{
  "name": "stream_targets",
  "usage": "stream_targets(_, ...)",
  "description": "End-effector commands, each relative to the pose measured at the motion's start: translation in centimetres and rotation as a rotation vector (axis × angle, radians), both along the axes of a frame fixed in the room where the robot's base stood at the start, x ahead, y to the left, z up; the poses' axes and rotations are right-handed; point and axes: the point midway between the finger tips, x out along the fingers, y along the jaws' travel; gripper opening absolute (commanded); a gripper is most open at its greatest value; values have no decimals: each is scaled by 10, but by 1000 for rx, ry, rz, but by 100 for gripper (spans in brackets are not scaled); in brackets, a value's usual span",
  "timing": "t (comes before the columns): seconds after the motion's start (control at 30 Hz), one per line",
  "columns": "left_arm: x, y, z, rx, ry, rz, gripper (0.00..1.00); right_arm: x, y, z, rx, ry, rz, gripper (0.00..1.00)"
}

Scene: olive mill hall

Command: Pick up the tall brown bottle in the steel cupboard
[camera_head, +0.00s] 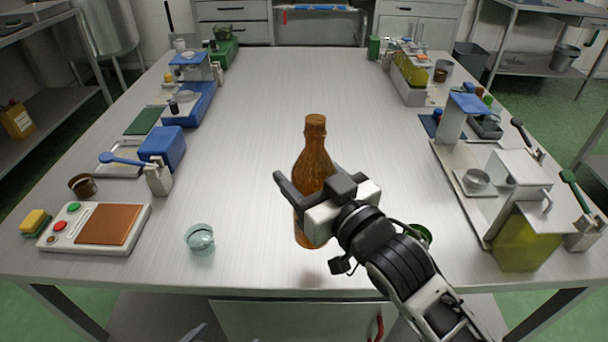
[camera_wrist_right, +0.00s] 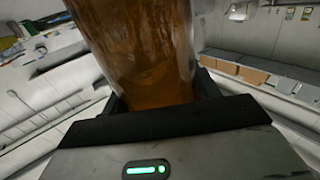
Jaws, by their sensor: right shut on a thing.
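The tall brown bottle (camera_head: 314,155) is upright over the front middle of the steel table, not inside a cupboard. My right gripper (camera_head: 296,205) is shut around its body. A faint brownish reflection lies on the table below the bottle's base, with a gap between, so the bottle appears held clear of the top. In the right wrist view the bottle's amber glass (camera_wrist_right: 145,50) stands between the fingers. The gripper hides part of its lower body. A pale cupboard front (camera_head: 275,320) shows under the table's front edge.
A glass cup (camera_head: 200,238) stands left of the bottle. A white device with a brown pad (camera_head: 108,224) is at front left. A press-like stand with a yellow-green container (camera_head: 527,240) is at front right. The table's middle (camera_head: 300,85) is clear beyond the bottle.

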Motion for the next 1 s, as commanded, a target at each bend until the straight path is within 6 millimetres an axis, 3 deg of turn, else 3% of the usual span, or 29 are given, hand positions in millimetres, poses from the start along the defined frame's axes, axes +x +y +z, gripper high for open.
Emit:
stream_targets(0.2, -1, 1, 1, 6, 2, -2, 86, -16, -4, 24, 5, -10, 1, 9)
stream_targets(1.0, 0, 1, 1, 8, 4, -4, 86, -85, -21, 54, 4, -8, 1, 9)
